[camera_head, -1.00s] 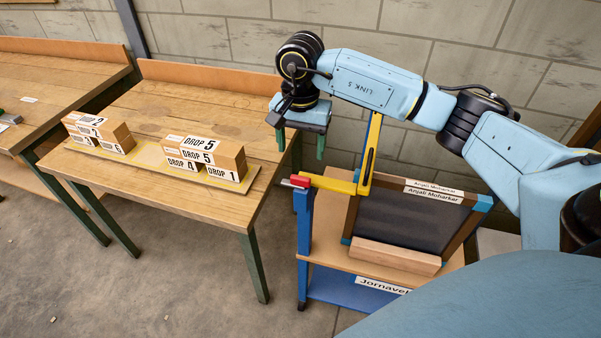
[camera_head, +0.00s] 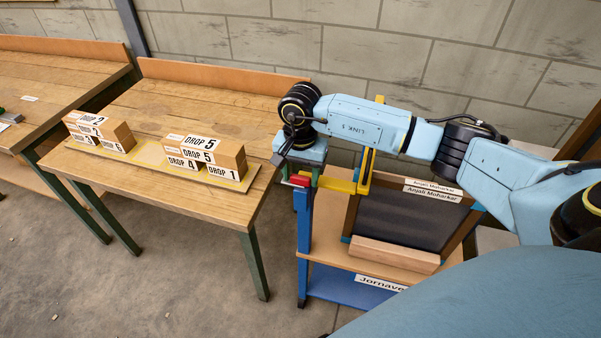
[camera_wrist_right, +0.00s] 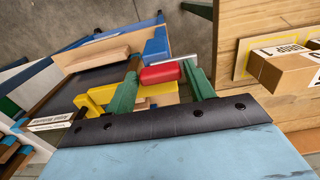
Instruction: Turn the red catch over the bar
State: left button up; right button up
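The red catch (camera_head: 300,180) is at the left end of the yellow bar (camera_head: 338,185), on top of the blue post of the stand. My right gripper (camera_head: 301,174) is directly above it, pointing down, with its green fingers on either side. In the right wrist view the red catch (camera_wrist_right: 160,74) lies between the two open green fingers (camera_wrist_right: 160,72), with a small gap visible to the right finger. Contact with the left finger is unclear. The yellow bar (camera_wrist_right: 100,100) shows beyond the left finger. My left gripper is not in view.
A dark framed screen (camera_head: 405,222) stands on the wooden shelf right of the catch. A yellow upright (camera_head: 366,165) rises behind the bar. A wooden table (camera_head: 215,110) with several labelled boxes (camera_head: 215,150) is at left. Open floor lies in front.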

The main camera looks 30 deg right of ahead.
jog(key=c, duration=0.6)
jog(key=shift+m, duration=0.3)
jog(key=m+b, duration=0.1)
jog(key=m, duration=0.1)
jog(key=shift+m, duration=0.4)
jog(key=m+b, duration=0.1)
jog(key=m, duration=0.3)
jog(key=shift+d+m+b, duration=0.15)
jog(key=shift+m+b, duration=0.15)
jog(key=shift+b, duration=0.05)
jog(key=m, duration=0.4)
jog(key=shift+m+b, duration=0.3)
jog(key=m, duration=0.5)
jog(key=shift+d, duration=0.15)
jog(key=shift+m, duration=0.3)
